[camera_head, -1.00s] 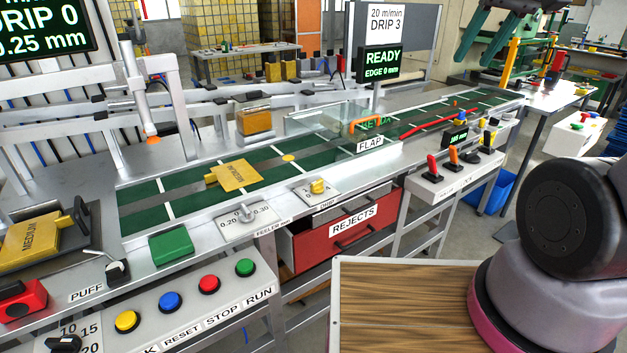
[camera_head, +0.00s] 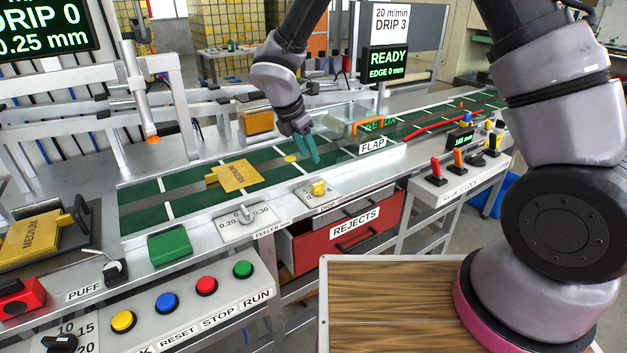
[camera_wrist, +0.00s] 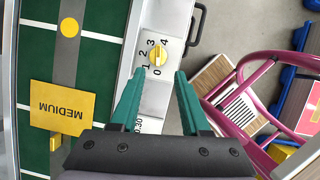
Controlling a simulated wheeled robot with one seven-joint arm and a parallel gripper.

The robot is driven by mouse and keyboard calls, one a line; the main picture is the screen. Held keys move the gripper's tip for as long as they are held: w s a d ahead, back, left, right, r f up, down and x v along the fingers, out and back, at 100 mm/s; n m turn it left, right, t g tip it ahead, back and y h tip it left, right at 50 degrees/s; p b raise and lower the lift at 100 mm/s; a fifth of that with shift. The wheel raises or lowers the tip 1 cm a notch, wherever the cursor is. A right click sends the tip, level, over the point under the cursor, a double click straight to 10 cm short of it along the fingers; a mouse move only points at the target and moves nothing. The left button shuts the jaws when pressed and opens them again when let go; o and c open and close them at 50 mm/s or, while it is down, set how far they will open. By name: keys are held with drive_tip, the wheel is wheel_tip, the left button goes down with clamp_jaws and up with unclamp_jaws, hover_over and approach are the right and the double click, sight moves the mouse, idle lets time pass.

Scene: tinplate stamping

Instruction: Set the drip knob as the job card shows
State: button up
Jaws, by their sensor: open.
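The yellow drip knob (camera_head: 318,187) sits on a small pale plate at the conveyor's front edge. In the wrist view, the knob (camera_wrist: 157,57) has the numbers 0 to 4 around it; its exact pointing is too small to read surely. The job card (camera_head: 390,25) reads "20 m/min DRIP 3". A dark display (camera_head: 45,28) at the upper left reads "DRIP 0" and "0.25 mm". My gripper (camera_head: 309,157) is open and empty above the conveyor side of the knob. In the wrist view, its teal fingertips (camera_wrist: 158,75) are apart, with the knob just beyond the gap between them.
A yellow MEDIUM plate (camera_head: 238,176) lies on the green belt. The flap housing (camera_head: 372,145) stands to the right. The red REJECTS drawer (camera_head: 345,235) is below. Coloured buttons (camera_head: 205,285) line the front panel.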

sight(318, 182)
drive_tip(key=x, duration=1.1)
drive_tip(key=shift+a+f, duration=0.2)
drive_tip(key=shift+a, duration=0.1)
clamp_jaws()
